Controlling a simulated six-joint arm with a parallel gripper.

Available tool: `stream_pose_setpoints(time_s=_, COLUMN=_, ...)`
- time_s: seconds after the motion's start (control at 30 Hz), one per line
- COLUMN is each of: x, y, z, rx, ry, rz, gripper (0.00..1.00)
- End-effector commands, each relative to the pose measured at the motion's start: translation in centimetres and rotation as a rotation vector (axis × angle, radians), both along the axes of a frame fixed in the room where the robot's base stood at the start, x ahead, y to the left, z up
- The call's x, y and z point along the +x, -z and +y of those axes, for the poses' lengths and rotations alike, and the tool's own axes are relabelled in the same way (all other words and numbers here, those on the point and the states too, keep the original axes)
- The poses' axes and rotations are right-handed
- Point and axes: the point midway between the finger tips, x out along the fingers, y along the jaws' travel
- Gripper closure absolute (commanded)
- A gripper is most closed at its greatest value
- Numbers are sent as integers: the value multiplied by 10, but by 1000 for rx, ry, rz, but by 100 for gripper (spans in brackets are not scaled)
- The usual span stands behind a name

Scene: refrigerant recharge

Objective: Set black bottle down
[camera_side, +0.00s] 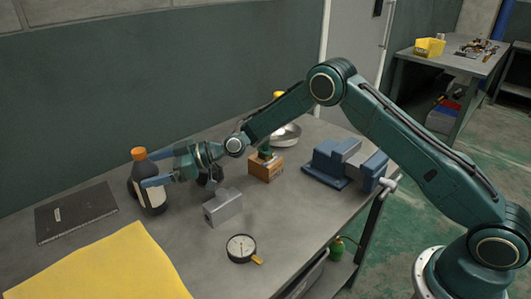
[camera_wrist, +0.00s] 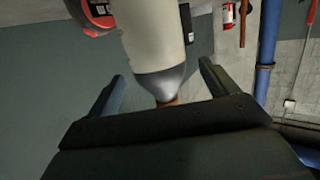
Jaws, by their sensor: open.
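The black bottle (camera_side: 152,200) has an orange cap and a pale label. In the side view it stands upright on the left part of the grey workbench, and its base looks to be on the surface. My gripper (camera_side: 150,170) is open, with its blue fingers around the bottle's upper part; whether either finger touches it I cannot tell. In the wrist view a pale body with a grey shoulder and brownish end, seemingly the bottle (camera_wrist: 155,40), shows between the spread fingers of my gripper (camera_wrist: 160,85).
A dark notebook (camera_side: 75,212) lies left of the bottle, a yellow cloth (camera_side: 100,270) in front. A metal block (camera_side: 223,208), a gauge (camera_side: 240,248), a wooden block (camera_side: 266,169), a bowl (camera_side: 286,136) and a blue vise (camera_side: 330,163) are to the right.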

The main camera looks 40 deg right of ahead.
Motion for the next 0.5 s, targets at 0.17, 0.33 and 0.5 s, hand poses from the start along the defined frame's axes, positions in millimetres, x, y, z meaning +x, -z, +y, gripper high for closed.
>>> stream_pose_setpoints(time_s=0.17, x=0, y=2, z=0, rx=1, ry=0, rz=-1, gripper=14)
stream_pose_setpoints(time_s=0.33, x=0, y=7, z=0, rx=1, ry=0, rz=1, gripper=14)
stream_pose_setpoints(time_s=0.5, x=3, y=15, z=6, rx=0, ry=-2, rz=0, gripper=14)
